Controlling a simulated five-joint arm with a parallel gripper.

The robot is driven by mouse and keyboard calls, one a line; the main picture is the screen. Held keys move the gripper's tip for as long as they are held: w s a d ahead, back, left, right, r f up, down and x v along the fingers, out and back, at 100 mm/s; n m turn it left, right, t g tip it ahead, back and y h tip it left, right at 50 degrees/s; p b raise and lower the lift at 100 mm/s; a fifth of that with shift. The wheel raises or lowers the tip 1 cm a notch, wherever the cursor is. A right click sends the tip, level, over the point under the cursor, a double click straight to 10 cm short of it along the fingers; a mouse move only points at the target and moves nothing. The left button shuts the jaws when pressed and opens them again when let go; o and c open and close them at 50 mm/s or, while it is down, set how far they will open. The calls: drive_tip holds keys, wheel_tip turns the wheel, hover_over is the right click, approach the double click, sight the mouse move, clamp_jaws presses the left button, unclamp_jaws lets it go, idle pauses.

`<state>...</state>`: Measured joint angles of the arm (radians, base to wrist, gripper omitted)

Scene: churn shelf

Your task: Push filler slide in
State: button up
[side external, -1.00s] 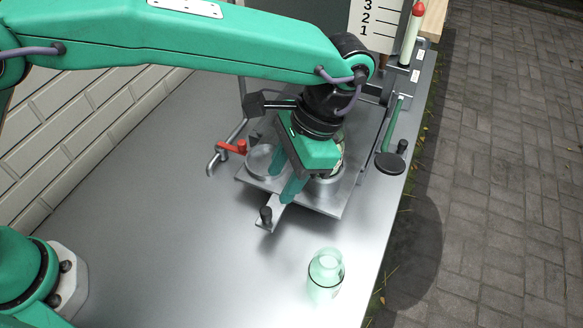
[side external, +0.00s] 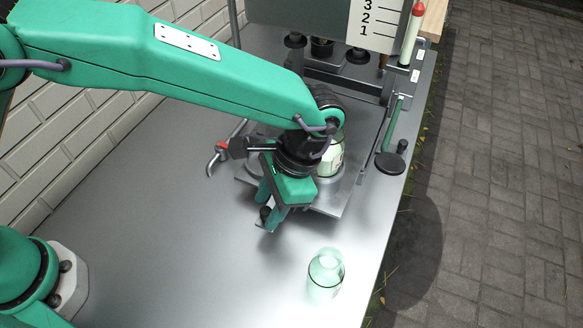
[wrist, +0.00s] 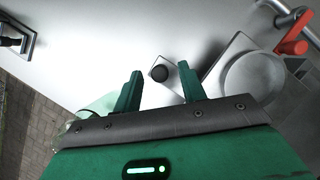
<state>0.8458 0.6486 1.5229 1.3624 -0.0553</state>
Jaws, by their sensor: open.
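The filler slide's narrow metal tongue (wrist: 165,92) carries a black knob (wrist: 159,73) at its outer end. The knob also shows, partly covered by my fingers, in the side view (side external: 265,213). My gripper (side external: 268,213) is open and points down at the tongue's end. In the wrist view, the knob appears between the two green fingertips (wrist: 160,69), with a gap on either side. I cannot tell whether a finger touches it. A pale-filled bottle (side external: 331,159) stands upright on the metal plate (side external: 328,206), just behind my gripper.
An empty clear bottle (side external: 325,272) stands on the bench in front. A pipe with a red handle (side external: 222,146) is left of the plate. A green lever with a black pad (side external: 390,163) is at the right. The bench at front left (side external: 170,220) is clear.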

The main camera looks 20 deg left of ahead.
drive_tip(key=shift+s+a+f, duration=0.1)
drive_tip(key=shift+f, duration=0.15)
clamp_jaws()
drive_tip(key=shift+w+r, duration=0.1)
drive_tip(key=shift+w, duration=4.7)
unclamp_jaws()
